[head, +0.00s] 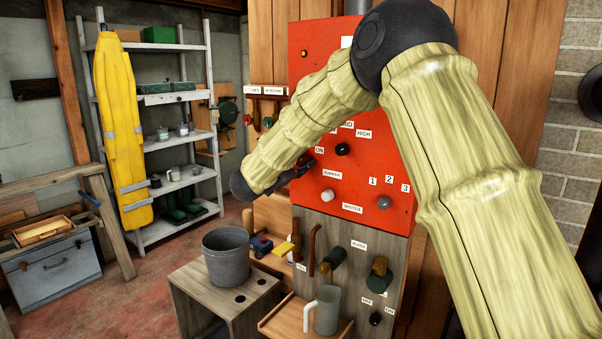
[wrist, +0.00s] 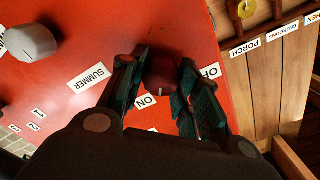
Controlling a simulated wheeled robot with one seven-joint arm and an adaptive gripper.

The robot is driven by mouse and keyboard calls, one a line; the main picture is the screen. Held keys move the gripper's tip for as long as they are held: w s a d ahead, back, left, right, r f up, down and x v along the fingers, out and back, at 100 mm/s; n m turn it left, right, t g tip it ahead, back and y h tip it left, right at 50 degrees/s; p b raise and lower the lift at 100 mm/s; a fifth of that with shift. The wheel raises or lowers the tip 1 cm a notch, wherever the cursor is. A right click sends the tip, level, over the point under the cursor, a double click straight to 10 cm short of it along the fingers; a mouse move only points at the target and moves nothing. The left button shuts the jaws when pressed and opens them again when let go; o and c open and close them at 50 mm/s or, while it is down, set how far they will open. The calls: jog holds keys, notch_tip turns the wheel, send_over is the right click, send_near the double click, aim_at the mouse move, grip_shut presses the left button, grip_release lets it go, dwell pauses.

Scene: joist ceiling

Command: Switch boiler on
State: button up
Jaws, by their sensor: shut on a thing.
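The boiler is a red panel (head: 312,190) with white labels and several knobs. My gripper (wrist: 160,78) is shut on a dark red knob (wrist: 161,68), one finger on each side. The knob carries a short white mark on its lower edge in the wrist view. Beside it are an ON label (wrist: 146,102) and an OFF label (wrist: 211,72), the latter partly covered by a finger. In the head view my gripper (head: 303,165) is small and dark in front of the panel, and the held knob cannot be made out.
A pale knob (head: 327,196) sits near the SUMMER and WINTER labels. Shelves (head: 165,97) stand at left.

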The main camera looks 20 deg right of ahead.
jog(key=m+b, duration=0.3)
jog(key=b, duration=0.1)
jog(key=f+m+b, duration=0.1)
jog(key=m+b, duration=0.2)
jog(key=shift+b, duration=0.35)
jog(key=m+b, duration=0.4)
jog(key=shift+b, duration=0.3)
jog(key=shift+r+m+b, duration=0.15)
jog(key=shift+m+b, duration=0.45)
jog(key=shift+m, duration=0.1)
jog(key=shift+r, duration=0.1)
jog(key=o, duration=1)
jog(key=shift+s, duration=0.1)
jog(key=v, duration=1.2)
